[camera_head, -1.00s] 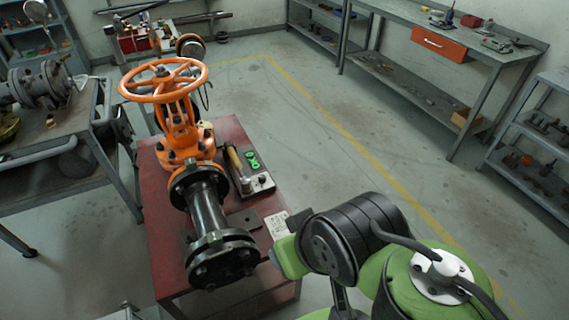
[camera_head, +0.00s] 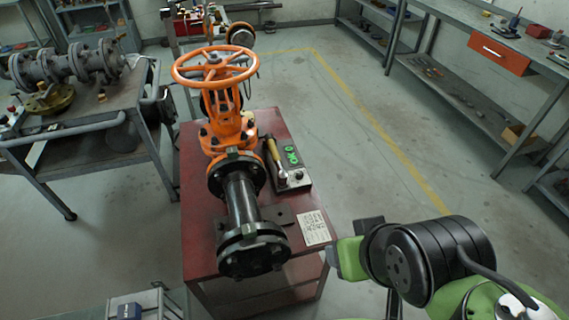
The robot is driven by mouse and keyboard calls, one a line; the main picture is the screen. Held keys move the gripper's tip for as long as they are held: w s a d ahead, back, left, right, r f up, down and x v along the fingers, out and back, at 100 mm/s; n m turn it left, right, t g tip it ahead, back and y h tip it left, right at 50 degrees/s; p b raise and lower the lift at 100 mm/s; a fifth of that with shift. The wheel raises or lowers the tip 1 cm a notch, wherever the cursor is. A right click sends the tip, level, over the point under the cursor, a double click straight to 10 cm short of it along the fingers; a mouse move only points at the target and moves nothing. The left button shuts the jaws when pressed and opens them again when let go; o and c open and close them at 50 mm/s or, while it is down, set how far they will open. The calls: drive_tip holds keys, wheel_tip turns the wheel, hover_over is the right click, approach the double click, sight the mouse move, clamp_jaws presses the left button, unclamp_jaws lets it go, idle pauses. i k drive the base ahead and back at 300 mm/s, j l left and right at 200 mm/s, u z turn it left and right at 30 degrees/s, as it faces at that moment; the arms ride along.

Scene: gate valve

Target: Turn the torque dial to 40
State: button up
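The control box (camera_head: 290,172) with green round parts and small knobs stands on the red table, right of the orange gate valve (camera_head: 226,125). The torque dial cannot be told for sure at this size; a small light knob (camera_head: 298,174) sits at the box's front end. My green and black arm is at the lower right, apart from the box. My gripper's fingertips do not show.
The red table (camera_head: 195,225) bears the valve with its black flanged pipe and a white label card (camera_head: 314,228). A grey cart (camera_head: 90,125) with pipe fittings stands left. Workbenches line the right. The floor between is clear.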

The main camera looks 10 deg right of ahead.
sight(300, 173)
drive_tip(key=l+u, duration=0.2)
drive_tip(key=l, duration=0.15)
drive_tip(key=k+l+u, duration=0.2)
drive_tip(key=l+u, duration=0.2)
drive_tip(key=l, duration=0.25)
drive_tip(key=k+l+u, duration=0.2)
drive_tip(key=l+u, duration=0.3)
drive_tip(key=l, duration=0.25)
drive_tip(key=l+u, duration=0.35)
drive_tip(key=l, duration=0.2)
drive_tip(key=l+u, duration=0.3)
drive_tip(key=l, duration=0.2)
drive_tip(key=k+l+u, duration=0.2)
drive_tip(key=l+u, duration=0.15)
drive_tip(key=l, duration=0.15)
drive_tip(key=i+l+u, duration=0.2)
drive_tip(key=l+u, duration=0.2)
drive_tip(key=l, duration=0.15)
drive_tip(key=i+l+u, duration=0.1)
drive_tip(key=l+u, duration=0.3)
drive_tip(key=l, duration=0.2)
drive_tip(key=l+u, duration=0.4)
drive_tip(key=l, duration=0.2)
drive_tip(key=i+l+u, duration=0.3)
drive_tip(key=l+u, duration=0.15)
